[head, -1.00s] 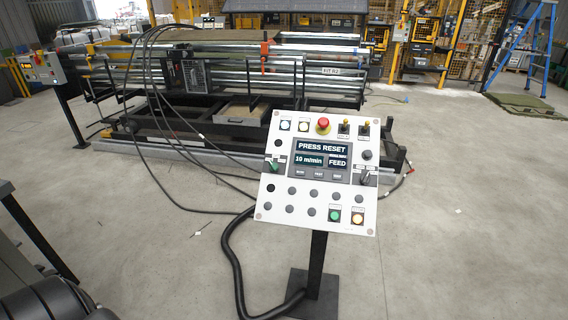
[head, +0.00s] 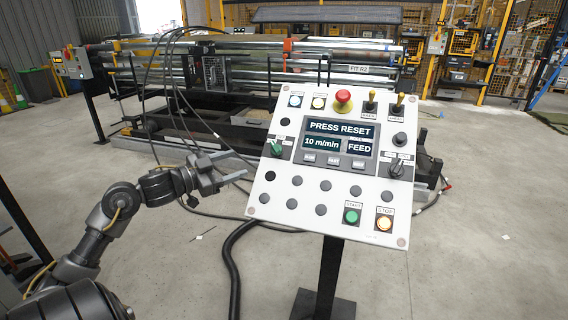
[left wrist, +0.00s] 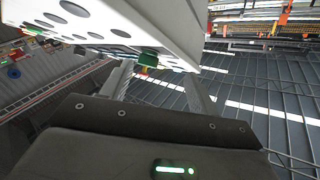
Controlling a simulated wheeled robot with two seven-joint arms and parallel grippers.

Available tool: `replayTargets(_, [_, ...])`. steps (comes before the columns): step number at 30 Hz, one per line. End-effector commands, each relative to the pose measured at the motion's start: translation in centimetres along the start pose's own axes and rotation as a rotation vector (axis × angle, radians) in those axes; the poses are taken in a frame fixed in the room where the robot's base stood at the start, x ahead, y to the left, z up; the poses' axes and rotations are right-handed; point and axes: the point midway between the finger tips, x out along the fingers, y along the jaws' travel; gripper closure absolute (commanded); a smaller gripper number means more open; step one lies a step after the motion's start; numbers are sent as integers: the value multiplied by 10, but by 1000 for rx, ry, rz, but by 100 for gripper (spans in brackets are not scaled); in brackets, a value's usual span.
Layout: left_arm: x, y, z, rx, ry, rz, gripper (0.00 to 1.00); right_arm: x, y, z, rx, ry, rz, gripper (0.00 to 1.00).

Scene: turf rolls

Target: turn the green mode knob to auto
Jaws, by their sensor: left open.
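The green mode knob (head: 276,149) sits on a dark plate at the left side of the tilted white control panel (head: 258,197). The panel's screen (head: 340,138) reads "PRESS RESET", "10 m/min" and "FEED". My left gripper (head: 239,164) is open and empty, just left of the panel and a little below the knob, its fingers pointing at the panel. In the left wrist view a green knob (left wrist: 148,58) shows beyond and between the two open fingers, apart from them. The knob's setting is too small to read. My right gripper is not in view.
The panel stands on a black post (head: 330,275) with a thick black hose (head: 232,262) beside it. A red emergency button (head: 343,97) and several other buttons and switches crowd the panel. A roller machine (head: 240,60) stands behind. Concrete floor is clear to the right.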

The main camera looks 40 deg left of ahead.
Motion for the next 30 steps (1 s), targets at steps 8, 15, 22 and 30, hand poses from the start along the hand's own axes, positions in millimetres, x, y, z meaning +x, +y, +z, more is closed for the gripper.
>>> replayTargets(8, [0, 16, -35, 75, 44, 50, 40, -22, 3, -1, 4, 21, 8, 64])
replayTargets(15, [18, 17, -37, 75, 47, 53, 40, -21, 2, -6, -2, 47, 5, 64])
replayTargets(22, [56, 18, -38, 74, 47, 49, 40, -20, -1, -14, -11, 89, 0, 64])
replayTargets(30, [92, 19, -39, 72, 46, 47, 40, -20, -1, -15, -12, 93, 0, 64])
